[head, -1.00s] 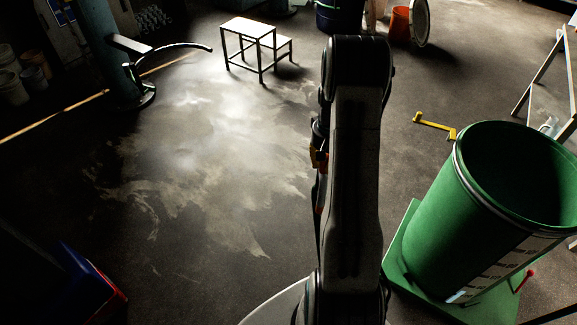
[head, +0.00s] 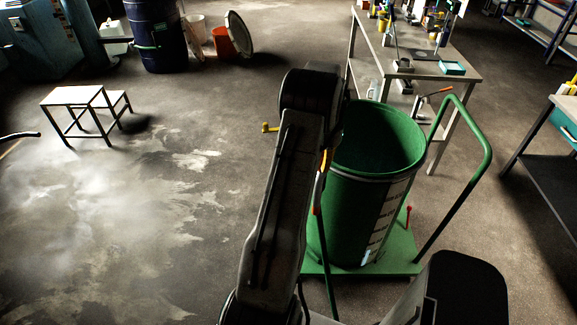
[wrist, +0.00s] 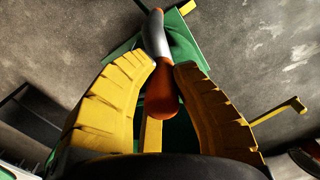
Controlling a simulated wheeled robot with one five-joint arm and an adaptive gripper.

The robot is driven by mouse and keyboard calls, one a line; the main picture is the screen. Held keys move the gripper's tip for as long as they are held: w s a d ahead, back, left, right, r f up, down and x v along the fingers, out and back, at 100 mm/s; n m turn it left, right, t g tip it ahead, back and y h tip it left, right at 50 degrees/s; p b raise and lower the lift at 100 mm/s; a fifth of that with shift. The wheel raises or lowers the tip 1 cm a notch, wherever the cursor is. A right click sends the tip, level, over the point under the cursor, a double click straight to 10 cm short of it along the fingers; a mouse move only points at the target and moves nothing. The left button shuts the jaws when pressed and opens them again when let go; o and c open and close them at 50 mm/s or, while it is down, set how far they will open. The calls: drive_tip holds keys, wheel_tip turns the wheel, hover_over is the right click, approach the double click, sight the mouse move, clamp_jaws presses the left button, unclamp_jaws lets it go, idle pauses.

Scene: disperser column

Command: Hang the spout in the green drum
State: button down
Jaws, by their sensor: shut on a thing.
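In the wrist view my gripper (wrist: 163,70) has its two yellow fingers closed around a long thing, which I take to be the spout (wrist: 158,35). It has an orange rounded end between the fingers, a grey middle and an orange tip at the far end. The green drum (head: 365,205) stands upright with its open top showing, right of my arm in the head view. In the head view my arm hides most of my gripper and the spout. Green surfaces lie behind the spout in the wrist view, but I cannot tell whether its far end is inside the drum.
The drum stands on a green trolley (head: 405,262) with a tall tube handle (head: 462,180). A workbench (head: 455,77) with several items is behind it. A yellow crank-shaped bar (head: 270,128) sticks out left of the drum. A white step stool (head: 72,96) stands left; the floor between is clear.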

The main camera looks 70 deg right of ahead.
drive_tip(key=s+r+m, duration=0.3)
drive_tip(key=s+m, duration=0.1)
drive_tip(key=m, duration=1.3)
drive_tip(key=s+d+r+m, duration=0.1)
drive_tip(key=s+r+m, duration=0.3)
drive_tip(key=m, duration=1.3)
drive_tip(key=shift+s+d+r+m+h+p, duration=0.2)
drive_tip(key=shift+s+d+m+h+p, duration=0.05)
drive_tip(key=shift+s+m+h+p, duration=0.15)
